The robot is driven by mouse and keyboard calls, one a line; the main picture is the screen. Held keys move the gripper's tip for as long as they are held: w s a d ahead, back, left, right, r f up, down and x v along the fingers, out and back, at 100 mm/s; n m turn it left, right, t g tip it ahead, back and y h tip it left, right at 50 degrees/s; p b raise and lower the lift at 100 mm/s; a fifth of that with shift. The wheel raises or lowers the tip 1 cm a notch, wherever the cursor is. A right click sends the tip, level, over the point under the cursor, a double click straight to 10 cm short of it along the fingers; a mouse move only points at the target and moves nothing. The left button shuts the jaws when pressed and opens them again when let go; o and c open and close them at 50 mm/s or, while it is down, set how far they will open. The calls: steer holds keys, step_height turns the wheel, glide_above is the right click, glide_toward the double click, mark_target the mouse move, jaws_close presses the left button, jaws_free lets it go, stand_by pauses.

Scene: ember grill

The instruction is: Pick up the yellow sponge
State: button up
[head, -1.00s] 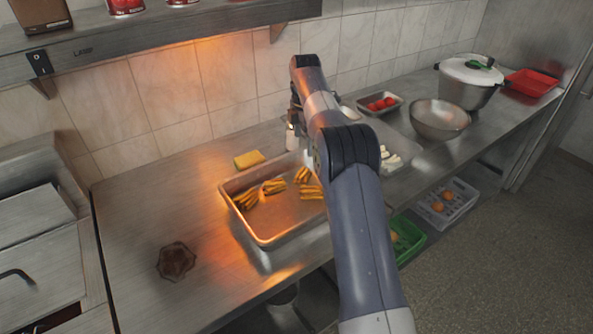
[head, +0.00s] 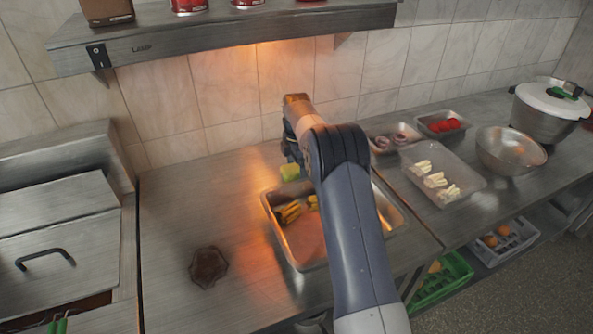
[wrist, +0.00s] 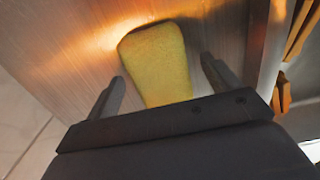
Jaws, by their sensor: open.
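The yellow sponge (wrist: 157,62) lies on the steel counter. In the wrist view it reaches between the two dark fingers of my gripper (wrist: 162,82), which are apart with a gap on each side of it. Its near end is hidden behind the gripper body. In the head view the sponge (head: 290,172) shows as a small yellow-green patch behind the tray, partly covered by my arm. The gripper's fingertips are hidden there.
A metal tray (head: 270,215) with orange-yellow strips stands right beside the sponge. A shelf (head: 220,38) hangs above. A clear tray (head: 470,186) with white pieces stands to the right.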

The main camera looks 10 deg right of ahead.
mark_target(296, 167)
steer(key=shift+f, duration=0.45)
steer(key=shift+c, duration=0.3)
steer(key=c, duration=1)
step_height(296, 167, up, 10)
steer(key=shift+r+b, duration=0.1)
steer(key=shift+b, duration=0.25)
steer(key=o, duration=0.4)
steer(key=c, duration=0.3)
steer(key=shift+c, duration=0.2)
